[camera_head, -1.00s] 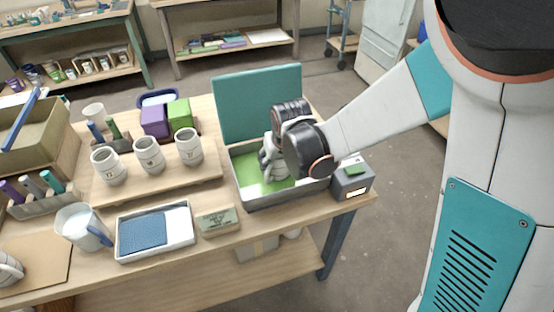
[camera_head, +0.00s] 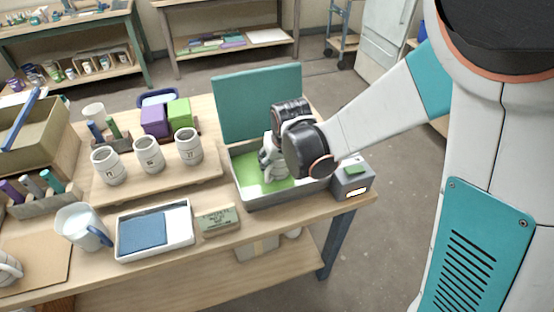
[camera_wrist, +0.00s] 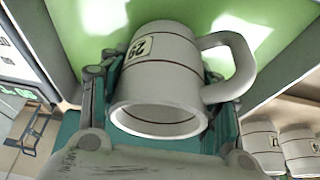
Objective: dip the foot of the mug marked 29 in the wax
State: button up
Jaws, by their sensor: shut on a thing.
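My gripper (camera_head: 273,152) is inside the green-bottomed tray area, pointing down. In the wrist view my gripper (camera_wrist: 156,88) is shut on the mug marked 29 (camera_wrist: 160,75), a pale mug with dark bands and a handle at the right. Its open rim faces the camera and its foot points away, towards the green wax (camera_wrist: 265,35). In the head view the wax (camera_head: 250,168) lies in a grey metal tray (camera_head: 285,194) with a raised teal lid (camera_head: 257,100). Whether the foot touches the wax cannot be told; my arm hides much of it.
Several marked mugs (camera_head: 149,154) stand on a wooden board left of the tray. A grey box with a lit display (camera_head: 352,184) sits at the tray's right. A sponge tray (camera_head: 152,232), a small sign (camera_head: 218,221) and a white pitcher (camera_head: 80,226) stand in front.

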jog(key=shift+r, duration=0.1)
jog(key=shift+r+p, duration=0.8)
jog(key=shift+r, duration=0.2)
jog(key=shift+r, duration=0.1)
dwell(1.1)
notch_tip(320, 180, up, 7)
jog(key=p, duration=0.5)
jog(key=shift+r, duration=0.15)
dwell(0.6)
